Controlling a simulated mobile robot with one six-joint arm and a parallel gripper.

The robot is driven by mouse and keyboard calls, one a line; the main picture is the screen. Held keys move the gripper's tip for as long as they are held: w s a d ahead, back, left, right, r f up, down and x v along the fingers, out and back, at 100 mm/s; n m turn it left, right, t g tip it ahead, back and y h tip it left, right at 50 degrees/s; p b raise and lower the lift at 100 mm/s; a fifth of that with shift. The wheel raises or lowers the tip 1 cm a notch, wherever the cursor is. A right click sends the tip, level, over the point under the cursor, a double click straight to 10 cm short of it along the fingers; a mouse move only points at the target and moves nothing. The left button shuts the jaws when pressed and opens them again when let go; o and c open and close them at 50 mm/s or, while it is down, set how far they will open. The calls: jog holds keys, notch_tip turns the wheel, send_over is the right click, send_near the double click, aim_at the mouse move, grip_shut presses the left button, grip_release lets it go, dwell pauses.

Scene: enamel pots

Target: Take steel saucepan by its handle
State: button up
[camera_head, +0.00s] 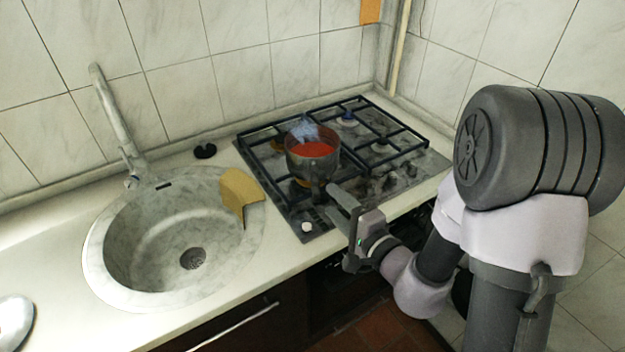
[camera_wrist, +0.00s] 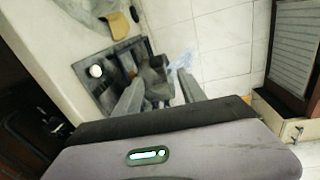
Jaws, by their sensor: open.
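The steel saucepan (camera_head: 297,161) stands on the left front part of the gas hob and holds something red. Its handle points toward the hob's front edge, where my gripper (camera_head: 335,193) partly hides it. My gripper reaches in from the right front, low beside the pan, with its jaws open. In the wrist view the two fingers of my gripper (camera_wrist: 160,90) are spread apart, and the dark saucepan (camera_wrist: 154,77) shows between them. I cannot tell whether either finger touches the handle.
A round sink (camera_head: 115,235) with a tap (camera_head: 112,115) is to the left. A yellowish cloth-like piece (camera_head: 240,188) lies over its rim. Tiled walls stand behind and at right.

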aim_at(318, 185)
jog(key=x, duration=0.7)
jog(key=shift+w+a, duration=0.1)
jog(key=shift+w, duration=0.25)
grip_shut()
dwell(0.9)
